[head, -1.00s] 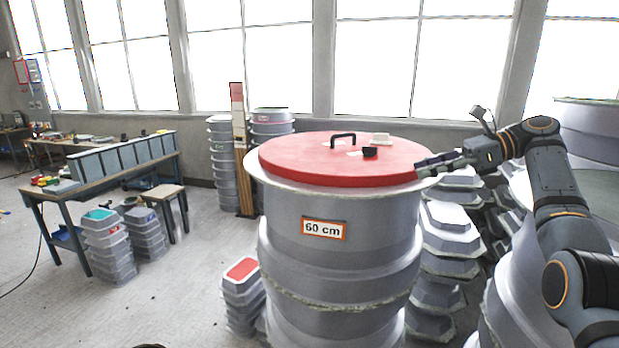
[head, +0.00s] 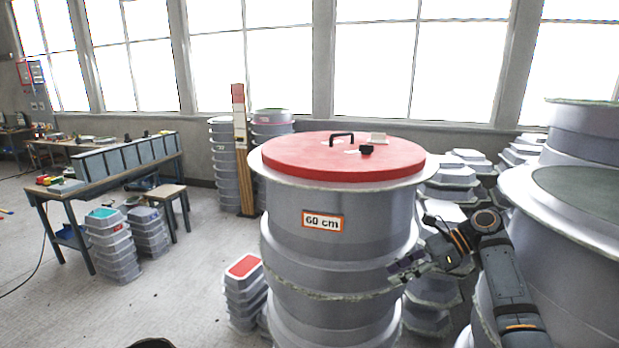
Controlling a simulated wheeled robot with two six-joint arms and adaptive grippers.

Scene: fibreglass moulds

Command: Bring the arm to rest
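My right gripper (head: 408,268) is in front of the right side of the large grey mould stack (head: 320,250), below its rim. Its fingers point left and look dark and small; I cannot tell whether they are open or shut. No object shows in them. My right arm comes in from the lower right, bent at the wrist. My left gripper is not in view.
A red lid (head: 300,155) with a black handle (head: 342,137) covers the mould stack. A small black item (head: 367,150) and a pale block (head: 378,138) lie on it. More stacked moulds (head: 575,205) crowd the right. The floor at left (head: 180,290) is mostly clear.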

